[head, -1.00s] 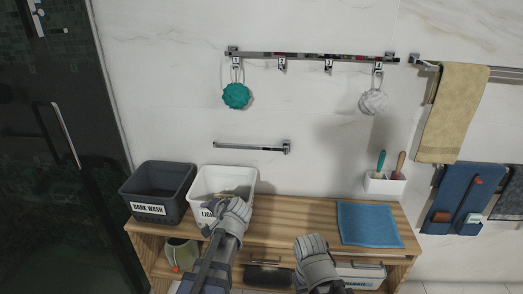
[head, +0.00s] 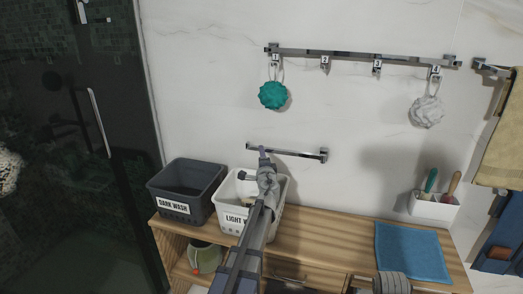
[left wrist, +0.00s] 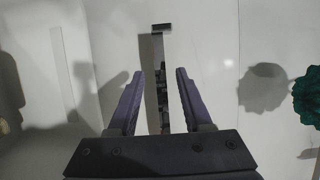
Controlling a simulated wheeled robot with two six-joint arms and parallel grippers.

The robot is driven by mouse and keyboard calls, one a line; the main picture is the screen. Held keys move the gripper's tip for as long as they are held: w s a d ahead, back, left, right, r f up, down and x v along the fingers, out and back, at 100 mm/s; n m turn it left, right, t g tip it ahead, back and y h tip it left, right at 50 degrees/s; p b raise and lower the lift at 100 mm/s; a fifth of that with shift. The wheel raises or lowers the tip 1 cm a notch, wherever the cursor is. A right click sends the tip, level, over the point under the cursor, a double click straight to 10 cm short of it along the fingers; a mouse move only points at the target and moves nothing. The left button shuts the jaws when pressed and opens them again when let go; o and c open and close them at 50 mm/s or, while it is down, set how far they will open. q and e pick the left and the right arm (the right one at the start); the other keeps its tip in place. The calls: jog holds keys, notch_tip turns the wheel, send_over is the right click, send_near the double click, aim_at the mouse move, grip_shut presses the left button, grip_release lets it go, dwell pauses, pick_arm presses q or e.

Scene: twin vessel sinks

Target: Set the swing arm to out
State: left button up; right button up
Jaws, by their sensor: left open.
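The swing arm (head: 292,153) is a thin chrome bar on the white wall. Its mount (head: 323,155) is at the right end, and the bar lies close along the wall to the left. My left gripper (head: 262,153) is at the bar's left part and hides some of it. In the left wrist view my open left fingers (left wrist: 159,75) are on either side of the bar (left wrist: 164,30), with gaps showing. My right gripper (head: 391,284) is low at the bottom edge, partly cut off; its jaws cannot be made out.
A dark wash bin (head: 187,187) and a white bin (head: 233,222) stand on the wooden bench (head: 325,235) below. A blue towel (head: 411,250) and a brush holder (head: 433,207) are at the right. A green pouf (head: 273,95) hangs above from a hook rail (head: 350,54).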

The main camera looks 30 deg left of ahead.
pick_arm(q)
jog(key=x, duration=0.6)
jog(key=shift+s, duration=0.1)
grip_shut()
dwell(1.2)
